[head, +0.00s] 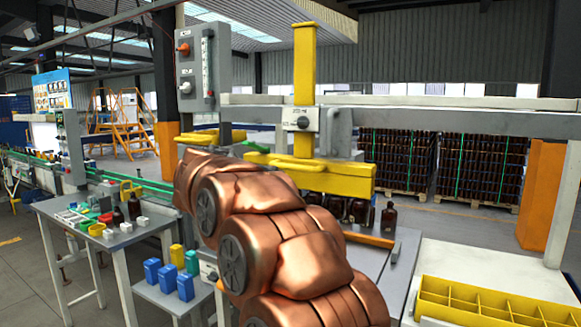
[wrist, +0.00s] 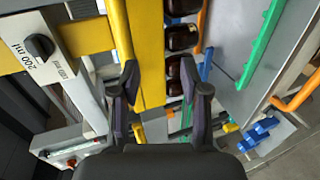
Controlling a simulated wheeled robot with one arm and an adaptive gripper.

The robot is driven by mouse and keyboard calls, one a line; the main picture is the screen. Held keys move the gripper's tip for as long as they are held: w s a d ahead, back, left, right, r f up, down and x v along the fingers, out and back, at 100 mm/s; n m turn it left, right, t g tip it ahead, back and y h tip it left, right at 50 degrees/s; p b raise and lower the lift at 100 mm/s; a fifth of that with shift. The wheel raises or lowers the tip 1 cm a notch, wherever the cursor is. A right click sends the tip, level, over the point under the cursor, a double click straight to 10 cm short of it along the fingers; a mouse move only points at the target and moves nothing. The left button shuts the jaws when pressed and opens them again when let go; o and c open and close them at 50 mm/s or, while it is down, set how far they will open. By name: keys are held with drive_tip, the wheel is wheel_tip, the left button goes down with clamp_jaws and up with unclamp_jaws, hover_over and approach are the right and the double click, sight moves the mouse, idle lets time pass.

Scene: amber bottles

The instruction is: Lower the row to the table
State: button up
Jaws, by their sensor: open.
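A row of dark amber bottles (head: 359,211) shows just under a yellow lifting head (head: 345,181) that hangs on a yellow upright (head: 304,75). My arm hides the left part of the row; I cannot tell whether the bottles touch the grey table (head: 405,249). The row (wrist: 182,38) also shows in the wrist view, beside the yellow beam (wrist: 147,40). My gripper (wrist: 167,88) is open and empty, its fingers apart in front of the beam. A yellow handle bar (head: 285,161) is on the head's front. My gripper is hidden behind my arm in the head view.
Another amber bottle (head: 389,218) stands at the row's right end, near an orange bar (head: 370,240). A yellow divided crate (head: 480,302) is at lower right. Blue containers (head: 168,277) and a side table (head: 75,217) with small parts are at left. A grey control box (head: 203,67) stands above.

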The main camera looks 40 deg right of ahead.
sight(289, 167)
drive_tip(key=shift+h, duration=0.7)
drive_tip(key=shift+w+d+r+p, duration=0.4)
drive_tip(key=shift+w+d, duration=0.2)
drive_tip(key=shift+d, duration=0.95)
drive_tip(key=shift+w+d+r+p, duration=0.25)
drive_tip(key=shift+w+d+p, duration=0.3)
drive_tip(key=shift+d, duration=1)
drive_tip(key=shift+w+d+r+p, duration=0.35)
drive_tip(key=shift+w+d, duration=0.3)
drive_tip(key=shift+d, duration=0.9)
drive_tip(key=shift+c, duration=0.4)
clamp_jaws()
